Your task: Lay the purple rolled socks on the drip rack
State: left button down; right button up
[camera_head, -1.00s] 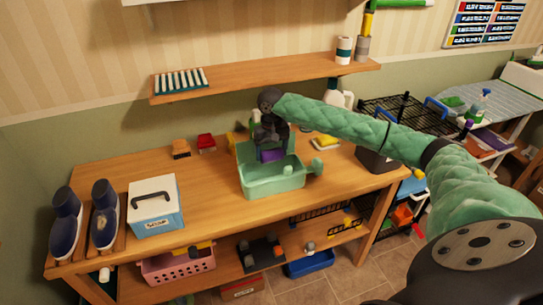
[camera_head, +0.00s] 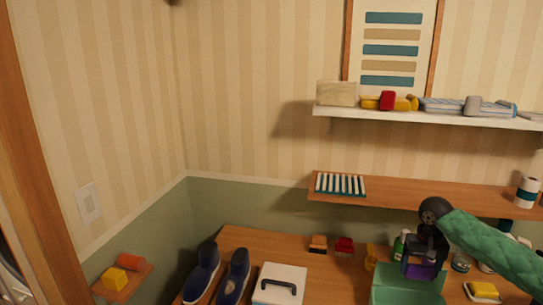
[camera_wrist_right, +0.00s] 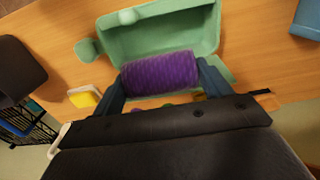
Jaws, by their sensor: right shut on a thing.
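The purple rolled socks (camera_head: 424,271) are gripped between the fingers of my right gripper (camera_head: 425,262), at the green basin (camera_head: 398,292) on the bench. In the right wrist view the socks (camera_wrist_right: 160,76) lie crosswise between both fingers, over the near part of the basin (camera_wrist_right: 205,30). A slatted rack with white bars on a teal base (camera_head: 341,184), which looks like the drip rack, lies on the left end of the wooden wall shelf. It is up and to the left of the gripper. My left gripper is not in view.
The wooden shelf (camera_head: 410,202) is bare between the rack and the white-green roll (camera_head: 526,192). A white shelf (camera_head: 430,116) with several items hangs above. Dark shoes (camera_head: 233,275) and a white box (camera_head: 280,285) stand on the bench at left.

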aim_at(406, 277)
jog(key=shift+w+a+r+m, duration=0.1)
jog(key=shift+w+m, duration=0.05)
jog(key=shift+m, duration=0.25)
jog(key=a, duration=0.1)
jog(key=s+a+f, duration=0.1)
jog(key=a, duration=0.1)
jog(key=s+a+f, duration=0.1)
jog(key=shift+a, duration=0.35)
pick_arm(q)
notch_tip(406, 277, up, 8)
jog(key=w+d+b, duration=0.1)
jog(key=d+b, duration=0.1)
jog(key=b, duration=0.1)
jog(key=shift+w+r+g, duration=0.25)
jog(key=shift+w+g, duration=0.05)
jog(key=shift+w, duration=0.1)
pick_arm(e)
jog(key=s+a+f+n, duration=0.1)
jog(key=s+a+f, duration=0.3)
jog(key=a, duration=0.5)
jog(key=s+a+f+n, duration=0.2)
jog(key=s+a+f, duration=0.2)
jog(key=a, duration=0.5)
jog(key=shift+s+a+f+n, duration=0.3)
jog(key=shift+s+a+f, duration=0.1)
jog(key=shift+f, duration=0.35)
